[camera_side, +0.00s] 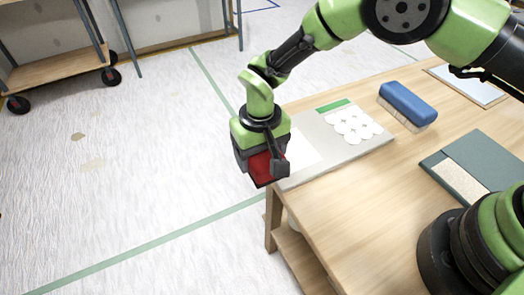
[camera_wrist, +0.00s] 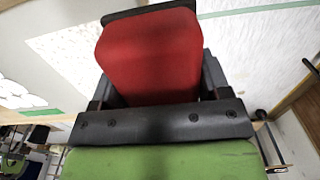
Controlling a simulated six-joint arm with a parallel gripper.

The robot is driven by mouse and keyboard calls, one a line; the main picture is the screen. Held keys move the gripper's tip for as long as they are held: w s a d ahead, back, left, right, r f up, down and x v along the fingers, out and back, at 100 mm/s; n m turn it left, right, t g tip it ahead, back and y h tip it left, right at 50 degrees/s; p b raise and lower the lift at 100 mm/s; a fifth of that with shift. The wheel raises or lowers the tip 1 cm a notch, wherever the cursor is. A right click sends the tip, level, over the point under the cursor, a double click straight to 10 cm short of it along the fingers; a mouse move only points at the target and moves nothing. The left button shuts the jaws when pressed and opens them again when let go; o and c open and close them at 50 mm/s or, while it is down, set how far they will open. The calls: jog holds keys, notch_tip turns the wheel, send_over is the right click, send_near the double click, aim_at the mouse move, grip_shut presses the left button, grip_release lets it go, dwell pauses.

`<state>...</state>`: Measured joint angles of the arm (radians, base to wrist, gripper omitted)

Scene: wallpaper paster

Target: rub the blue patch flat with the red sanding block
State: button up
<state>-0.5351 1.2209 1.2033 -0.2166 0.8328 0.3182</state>
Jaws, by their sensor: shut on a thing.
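My gripper (camera_side: 262,158) is shut on the red sanding block (camera_side: 261,171) and holds it out past the left end of the wooden table, at the near corner of a grey board. In the wrist view the red block (camera_wrist: 150,52) fills the upper middle between the dark fingers of my gripper (camera_wrist: 158,85), with a dark plate along its far edge. I cannot make out a blue patch in either view. It may be hidden behind my gripper or the block. Whether the block touches anything is not clear.
The grey board (camera_side: 365,146) on the wooden table (camera_side: 345,190) carries white discs (camera_side: 352,124) and a green strip (camera_side: 334,106). A blue-handled brush (camera_side: 407,103) lies behind it, and a dark green case (camera_side: 478,160) lies to the right. Shelving stands at upper left.

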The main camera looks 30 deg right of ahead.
aim_at(321, 138)
jog(key=d, duration=1.5)
notch_tip(321, 138, up, 7)
jog(key=shift+a, duration=0.1)
jog(key=shift+r, duration=0.55)
jog(key=shift+o, duration=1.4)
jog(key=shift+c, duration=1.1)
